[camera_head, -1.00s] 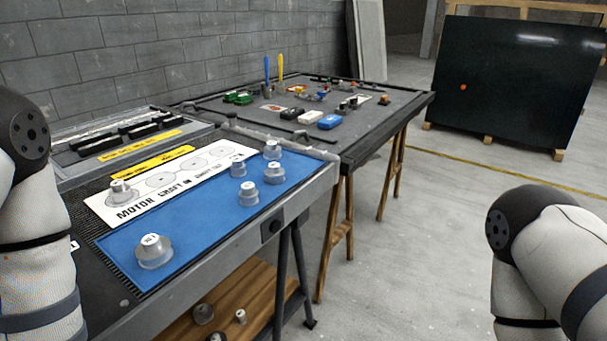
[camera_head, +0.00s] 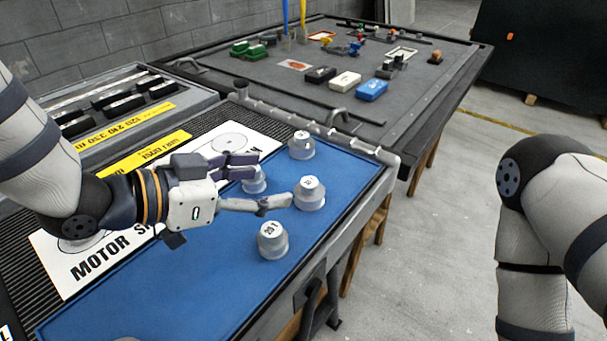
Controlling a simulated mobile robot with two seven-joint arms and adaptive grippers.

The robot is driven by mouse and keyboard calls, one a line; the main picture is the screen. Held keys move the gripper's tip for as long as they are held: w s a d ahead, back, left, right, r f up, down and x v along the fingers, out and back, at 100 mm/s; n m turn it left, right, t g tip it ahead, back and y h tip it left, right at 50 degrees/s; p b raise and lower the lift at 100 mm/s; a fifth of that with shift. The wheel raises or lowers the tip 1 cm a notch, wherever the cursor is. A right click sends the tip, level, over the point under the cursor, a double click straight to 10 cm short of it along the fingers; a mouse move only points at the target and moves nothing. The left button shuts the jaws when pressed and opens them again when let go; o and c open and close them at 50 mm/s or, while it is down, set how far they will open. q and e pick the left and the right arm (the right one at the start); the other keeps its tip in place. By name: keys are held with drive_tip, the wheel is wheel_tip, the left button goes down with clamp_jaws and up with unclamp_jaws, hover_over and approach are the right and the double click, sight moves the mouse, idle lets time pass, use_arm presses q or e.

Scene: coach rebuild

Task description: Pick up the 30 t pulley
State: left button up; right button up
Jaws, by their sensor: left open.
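Several grey stepped pulleys with white labelled tops stand on the blue mat (camera_head: 185,295). One pulley is at the back (camera_head: 301,146), one at the right (camera_head: 309,194), and one at the front (camera_head: 272,241) has a label that seems to end in "T". A smaller pulley (camera_head: 253,181) is partly hidden by my left gripper. I cannot read which one is marked 30 t. My left gripper (camera_head: 272,180) is open and empty above the mat. In the picture its fingers lie either side of the smaller pulley, with the right pulley just beyond the fingertips. My right gripper is out of view.
A white printed board (camera_head: 75,265) lies left of the mat, partly under my left arm. A grey tray (camera_head: 150,75) with black blocks stands behind. A second table (camera_head: 230,65) holds small coloured parts. Clear floor lies to the right.

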sight(309, 182)
use_arm(q)
drive_tip(key=x, duration=0.6)
drive_tip(key=s+f+b+x, duration=0.1)
drive_tip(key=x, duration=0.2)
drive_tip(key=shift+d, duration=0.3)
drive_tip(key=shift+w+d, duration=0.25)
drive_tip(key=shift+w, duration=0.15)
drive_tip(key=c, duration=1.6)
